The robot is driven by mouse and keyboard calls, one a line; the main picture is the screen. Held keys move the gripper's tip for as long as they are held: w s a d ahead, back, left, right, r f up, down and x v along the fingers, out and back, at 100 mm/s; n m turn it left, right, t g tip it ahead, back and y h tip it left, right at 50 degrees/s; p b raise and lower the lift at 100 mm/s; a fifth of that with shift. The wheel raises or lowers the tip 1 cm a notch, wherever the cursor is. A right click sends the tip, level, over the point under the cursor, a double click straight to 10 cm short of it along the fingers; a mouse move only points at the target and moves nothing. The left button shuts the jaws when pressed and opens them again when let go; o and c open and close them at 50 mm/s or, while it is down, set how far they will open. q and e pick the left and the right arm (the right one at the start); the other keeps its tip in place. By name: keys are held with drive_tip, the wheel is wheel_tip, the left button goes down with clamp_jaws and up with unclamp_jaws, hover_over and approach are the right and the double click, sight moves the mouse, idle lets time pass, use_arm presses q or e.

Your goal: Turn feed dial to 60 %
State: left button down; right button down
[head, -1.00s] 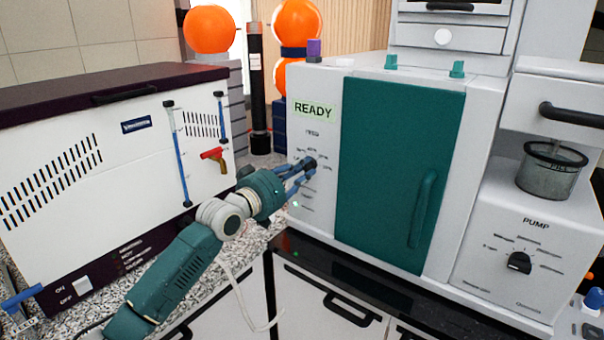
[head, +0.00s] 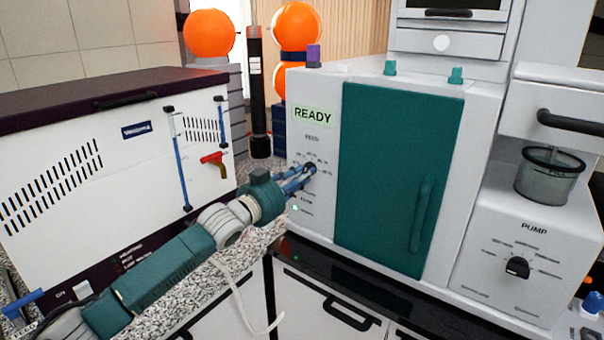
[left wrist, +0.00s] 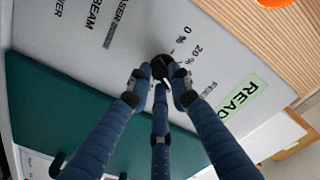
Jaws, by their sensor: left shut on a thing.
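The feed dial (head: 311,168) is a small dark knob on the white front panel, left of the teal door and below the green READY display (head: 314,116). My left gripper (head: 306,171) has its blue fingers shut around the dial. In the left wrist view the dark dial (left wrist: 163,67) sits between the fingertips of the left gripper (left wrist: 158,78). The printed marks 0 % and 20 % show beside it. The fingers hide the other marks, and I cannot tell where the dial points. My right gripper is not in view.
The teal door (head: 400,175) with its vertical handle is just right of the dial. A white box with a dark lid (head: 110,85) stands close on the left, near my left arm. The pump dial (head: 517,267) is on the lower right.

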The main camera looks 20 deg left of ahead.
use_arm(q)
drive_tip(key=shift+f+m+p, duration=0.25)
drive_tip(key=shift+m+p, duration=0.25)
drive_tip(key=shift+m, duration=1.1)
drive_tip(key=c, duration=1.6)
unclamp_jaws()
drive_tip(key=shift+o, duration=0.2)
drive_tip(key=shift+a, duration=0.1)
drive_tip(key=shift+r, duration=0.1)
drive_tip(key=v, duration=1.2)
